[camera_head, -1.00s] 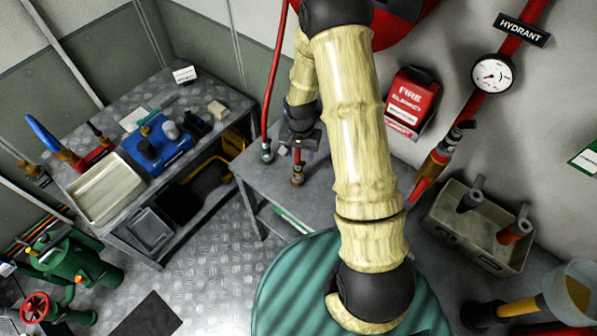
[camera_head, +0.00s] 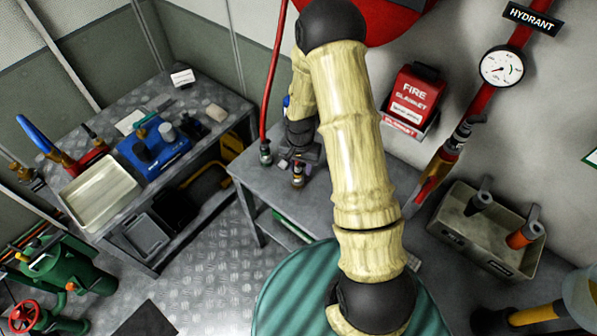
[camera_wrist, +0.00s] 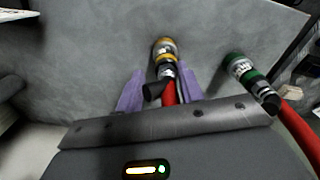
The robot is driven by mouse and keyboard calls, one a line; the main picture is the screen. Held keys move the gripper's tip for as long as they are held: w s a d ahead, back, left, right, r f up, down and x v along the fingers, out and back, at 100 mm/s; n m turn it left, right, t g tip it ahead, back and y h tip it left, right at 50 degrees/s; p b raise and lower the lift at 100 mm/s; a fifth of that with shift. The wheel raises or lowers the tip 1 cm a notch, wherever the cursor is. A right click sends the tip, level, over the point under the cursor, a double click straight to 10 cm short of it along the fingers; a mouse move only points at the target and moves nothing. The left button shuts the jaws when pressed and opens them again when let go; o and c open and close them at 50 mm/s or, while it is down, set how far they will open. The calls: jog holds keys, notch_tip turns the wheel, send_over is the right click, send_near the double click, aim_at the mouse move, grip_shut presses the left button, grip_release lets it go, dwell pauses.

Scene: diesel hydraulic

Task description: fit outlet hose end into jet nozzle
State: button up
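The jet nozzle (camera_head: 298,177) stands on the grey bench, with a brass band and a dark and red body. In the wrist view the nozzle (camera_wrist: 165,50) shows between my two purple fingers, with a black handle to one side. My gripper (camera_wrist: 160,88) is open around the nozzle, with gaps visible on both sides; contact cannot be told. The gripper (camera_head: 302,153) is partly hidden behind my forearm in the head view. The outlet hose end (camera_head: 265,155), with a green band on a red hose, stands left of the nozzle. It also shows right of my gripper in the wrist view (camera_wrist: 240,68).
The grey bench (camera_head: 262,188) has bare room around the nozzle. A second bench (camera_head: 215,135) at left holds a tray and tools. A red fire box (camera_head: 414,95) and hydrant pipe are on the wall. A grey bin (camera_head: 460,235) stands at right.

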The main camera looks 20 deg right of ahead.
jog(key=c, duration=0.3)
jog(key=shift+r, duration=0.1)
jog(key=shift+r, duration=0.2)
jog(key=shift+c, duration=0.2)
jog(key=shift+r+p, duration=0.35)
jog(key=shift+p, duration=0.1)
jog(key=shift+d+r+p, duration=0.1)
jog(key=shift+r+p, duration=0.25)
jog(key=shift+r, duration=0.1)
jog(key=shift+s+r, duration=0.1)
jog(key=shift+r, duration=0.15)
grip_shut()
jog(key=shift+r+p, duration=0.45)
jog(key=shift+p, duration=0.05)
jog(key=shift+r, duration=0.1)
